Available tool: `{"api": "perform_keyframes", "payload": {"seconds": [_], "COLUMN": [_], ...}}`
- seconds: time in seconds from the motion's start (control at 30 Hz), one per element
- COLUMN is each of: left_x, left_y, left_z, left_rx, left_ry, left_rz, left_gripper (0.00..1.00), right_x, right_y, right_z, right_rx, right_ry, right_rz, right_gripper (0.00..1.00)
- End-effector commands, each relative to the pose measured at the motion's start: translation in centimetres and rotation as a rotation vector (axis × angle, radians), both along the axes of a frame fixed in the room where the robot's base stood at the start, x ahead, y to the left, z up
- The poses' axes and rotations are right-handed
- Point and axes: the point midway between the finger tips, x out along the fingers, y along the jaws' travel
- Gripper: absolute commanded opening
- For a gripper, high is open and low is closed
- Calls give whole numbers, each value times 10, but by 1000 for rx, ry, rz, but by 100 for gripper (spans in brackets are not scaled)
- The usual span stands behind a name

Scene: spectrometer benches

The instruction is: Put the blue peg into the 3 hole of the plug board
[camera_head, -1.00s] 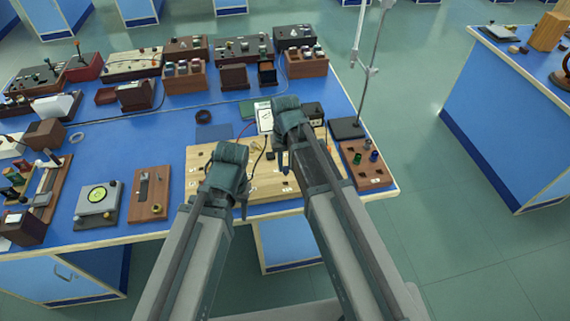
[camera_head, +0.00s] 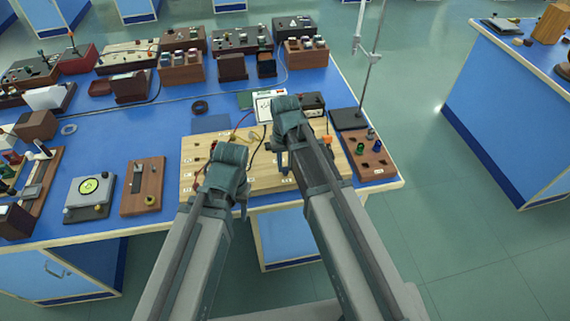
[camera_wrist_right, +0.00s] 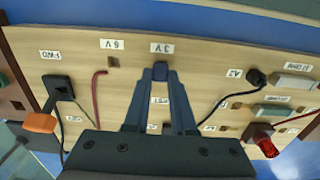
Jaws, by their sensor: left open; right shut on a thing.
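The plug board (camera_head: 262,180) is a pale wooden panel with labels and wires on the near part of the bench. My right gripper (camera_wrist_right: 160,78) is shut on the blue peg (camera_wrist_right: 160,68), whose dark blue end shows between the fingertips, beside the upside-down 3V label (camera_wrist_right: 161,48) in the right wrist view. The hole under the peg is hidden, so I cannot tell whether the peg is in it. In the head view my right gripper (camera_head: 281,163) is over the board's middle. My left gripper (camera_head: 226,190) is open and empty over its left part.
A brown peg rack (camera_head: 378,168) with green and blue pegs stands right of the board. A black stand base (camera_head: 348,121) with a tall rod is behind it. In the wrist view a black plug (camera_wrist_right: 58,85), an orange part (camera_wrist_right: 40,122) and a red part (camera_wrist_right: 267,147) flank the gripper.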

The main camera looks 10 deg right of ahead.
Motion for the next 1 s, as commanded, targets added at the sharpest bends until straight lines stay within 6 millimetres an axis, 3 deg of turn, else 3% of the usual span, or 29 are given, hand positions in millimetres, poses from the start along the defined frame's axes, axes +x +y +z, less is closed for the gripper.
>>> {"api": "perform_keyframes", "payload": {"seconds": [0.43, 0.47, 0.63, 1.0], "left_x": [0, 0, 0, 0], "left_y": [0, 0, 0, 0], "left_z": [-5, -5, -5, -3], "left_rx": [0, 0, 0, 0], "left_ry": [0, 0, 0, 0], "left_rz": [0, 0, 0, 0], "left_gripper": [50, 50, 50, 50], "right_x": [0, 0, 0, 0], "right_y": [0, 0, 0, 0], "right_z": [-5, -5, -5, -3], "right_rx": [0, 0, 0, 0], "right_ry": [0, 0, 0, 0], "right_rz": [0, 0, 0, 0], "right_gripper": [0, 29, 59, 59]}}
